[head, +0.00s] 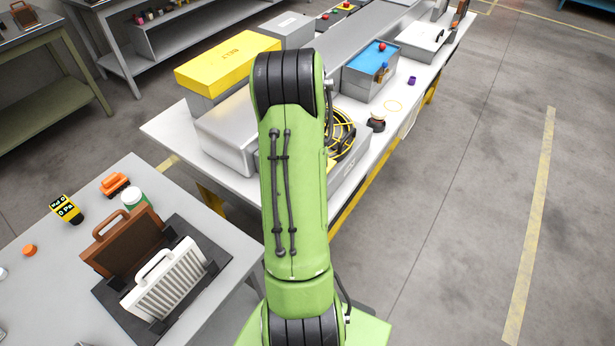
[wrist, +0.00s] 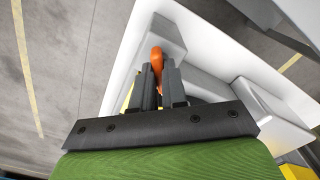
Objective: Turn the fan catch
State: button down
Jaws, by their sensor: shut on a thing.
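My gripper (wrist: 157,74) is in the lower middle of the wrist view, with its dark fingers shut on a small orange lever (wrist: 156,57). The lever looks like the fan catch; its rounded top shows above the fingers and its lower part is hidden between them. A grey block (wrist: 160,35) stands behind the lever. In the head view, a round fan with a yellow and black guard (head: 342,133) sits on a grey housing (head: 349,166), partly covered by my green arm. My arm hides the gripper and the catch there.
The white bench (head: 165,133) carries a yellow box (head: 225,62), a blue-topped box (head: 370,58) and a dark knob-like item (head: 376,121). A near-left table (head: 60,285) holds a brown case (head: 125,240) and a white vented panel (head: 165,285). The floor at right is clear.

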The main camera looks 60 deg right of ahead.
jog(key=m, duration=0.3)
jog(key=shift+m+b, duration=0.35)
jog(key=shift+m, duration=0.05)
jog(key=shift+m+b, duration=0.3)
jog(key=shift+m, duration=1.5)
jog(key=c, duration=1.2)
grip_release()
jog(key=shift+o, duration=0.2)
notch_tip(320, 180, up, 16)
jog(key=p, duration=0.2)
jog(key=shift+f, duration=0.1)
